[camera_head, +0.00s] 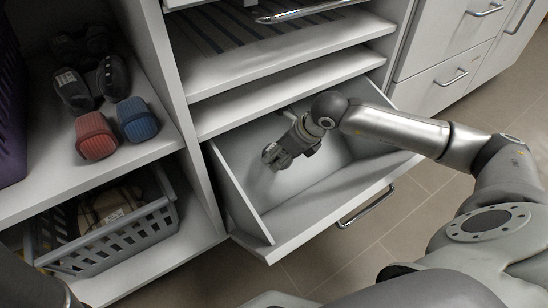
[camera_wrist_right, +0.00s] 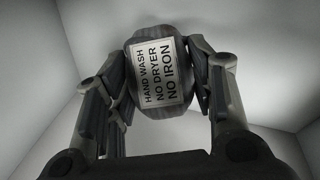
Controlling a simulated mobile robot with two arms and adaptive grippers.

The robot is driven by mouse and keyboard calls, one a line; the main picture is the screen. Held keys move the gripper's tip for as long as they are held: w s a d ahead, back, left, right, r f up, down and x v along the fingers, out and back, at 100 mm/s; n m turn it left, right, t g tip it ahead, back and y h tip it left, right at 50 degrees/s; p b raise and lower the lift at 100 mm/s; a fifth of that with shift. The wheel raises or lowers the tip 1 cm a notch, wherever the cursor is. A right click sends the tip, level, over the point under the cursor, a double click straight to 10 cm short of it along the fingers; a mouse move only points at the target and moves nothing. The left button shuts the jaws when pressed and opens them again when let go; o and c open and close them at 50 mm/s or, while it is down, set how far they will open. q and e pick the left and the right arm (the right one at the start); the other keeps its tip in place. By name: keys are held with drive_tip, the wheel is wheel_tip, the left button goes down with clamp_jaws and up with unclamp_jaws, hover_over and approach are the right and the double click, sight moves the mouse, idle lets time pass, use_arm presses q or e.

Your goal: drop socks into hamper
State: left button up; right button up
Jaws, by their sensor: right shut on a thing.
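My right gripper (camera_head: 273,155) reaches into the open white pull-out hamper (camera_head: 236,192) and is above its floor. In the right wrist view my right gripper (camera_wrist_right: 165,75) is shut on a dark grey rolled sock (camera_wrist_right: 157,72), with a finger on each side. Its white label reads HAND WASH NO DRYER NO IRON. On the shelf at left lie a red rolled sock (camera_head: 95,138), a blue rolled sock (camera_head: 137,119) and dark rolled socks (camera_head: 73,90), some with white labels. My left gripper is not in view.
A grey basket (camera_head: 118,238) with a brown item stands on the lower left shelf. A purple basket (camera_head: 10,115) is at the far left. A shelf (camera_head: 290,92) overhangs the hamper's back. Closed drawers (camera_head: 440,85) stand at right. The hamper's interior looks otherwise empty.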

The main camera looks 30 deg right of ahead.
drive_tip(key=shift+b+x, duration=0.45)
drive_tip(key=shift+x, duration=0.45)
drive_tip(key=shift+w+a+f, duration=0.1)
drive_tip(key=shift+w+a, duration=0.1)
drive_tip(key=shift+w, duration=0.15)
drive_tip(key=shift+f+b, duration=0.6)
drive_tip(key=o, duration=1.1)
drive_tip(key=shift+r, duration=0.1)
